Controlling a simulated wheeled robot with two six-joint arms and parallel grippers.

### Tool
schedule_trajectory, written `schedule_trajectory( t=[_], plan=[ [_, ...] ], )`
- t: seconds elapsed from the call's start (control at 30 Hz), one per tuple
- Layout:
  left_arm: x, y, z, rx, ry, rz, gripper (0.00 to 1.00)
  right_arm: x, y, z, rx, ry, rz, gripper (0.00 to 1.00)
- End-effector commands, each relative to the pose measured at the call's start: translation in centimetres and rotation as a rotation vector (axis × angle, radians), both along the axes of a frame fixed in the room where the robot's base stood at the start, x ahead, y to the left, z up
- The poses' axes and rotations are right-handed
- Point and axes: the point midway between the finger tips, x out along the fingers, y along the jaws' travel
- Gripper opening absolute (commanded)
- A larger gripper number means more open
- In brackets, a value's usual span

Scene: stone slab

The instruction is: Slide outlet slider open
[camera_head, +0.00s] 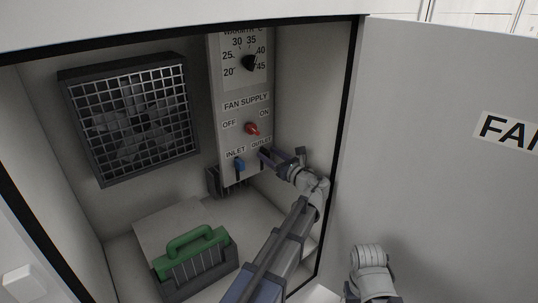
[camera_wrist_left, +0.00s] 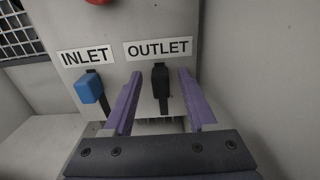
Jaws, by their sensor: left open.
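The outlet slider has a dark knob (camera_wrist_left: 160,75) at the top of a dark vertical slot, just below the OUTLET label (camera_wrist_left: 158,48). My left gripper (camera_head: 268,155) reaches in at the lower right of the control panel (camera_head: 228,130). In the left wrist view its two purple fingers stand apart on either side of the knob, with a gap visible on each side. I cannot tell how deep the fingertips are relative to the knob. In the head view the gripper mostly hides the outlet slider.
The blue inlet slider (camera_wrist_left: 89,89) sits left of the outlet, also high in its slot. Above are a red fan supply switch (camera_head: 252,129) and a black dial (camera_head: 249,63). A fan grille (camera_head: 130,112) is at left, a green-handled block (camera_head: 195,262) below. The open door (camera_head: 440,170) flanks the right.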

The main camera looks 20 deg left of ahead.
Motion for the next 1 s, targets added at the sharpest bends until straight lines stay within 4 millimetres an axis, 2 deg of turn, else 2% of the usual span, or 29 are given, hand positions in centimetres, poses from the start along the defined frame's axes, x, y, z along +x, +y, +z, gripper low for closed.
schedule_trajectory(
  t=[0.2, 0.43, 0.6, 1.0],
  plan=[
    [-1.9, -3.2, 0.0, 0.000, 0.000, -0.005, 0.57, 0.0, 0.0, 0.0, 0.000, 0.000, 0.000, 0.50],
    [-3.3, -5.6, 0.0, 0.001, -0.001, -0.003, 0.57, 0.0, 0.0, 0.0, 0.000, 0.000, 0.000, 0.50],
    [-3.7, -6.2, 0.0, 0.001, -0.001, -0.001, 0.57, 0.0, 0.0, 0.0, 0.000, 0.000, 0.000, 0.50],
    [-3.7, -6.2, 0.0, -0.002, -0.001, -0.001, 0.57, 0.0, 0.0, 0.0, 0.000, 0.000, 0.000, 0.50]
  ],
)
